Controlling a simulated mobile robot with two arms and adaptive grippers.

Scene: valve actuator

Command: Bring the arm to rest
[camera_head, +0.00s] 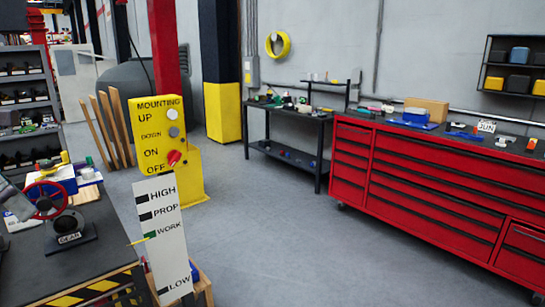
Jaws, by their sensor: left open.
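My left arm comes in at the left edge, and only a small grey part of it and my left gripper (20,207) show there. The gripper is open, beside the red valve handwheel (47,200), close to its left rim. I cannot tell whether it touches the wheel. The handwheel sits above a black stand marked GEAR (69,239) on the dark workbench (25,270). My right gripper is not in view.
A white level board marked HIGH, PROP, WORK, LOW (163,240) stands right of the bench. Behind it is a yellow control post (155,130) with a red knob. A red drawer cabinet (430,190) and a dark table (290,120) line the wall. The grey floor between is clear.

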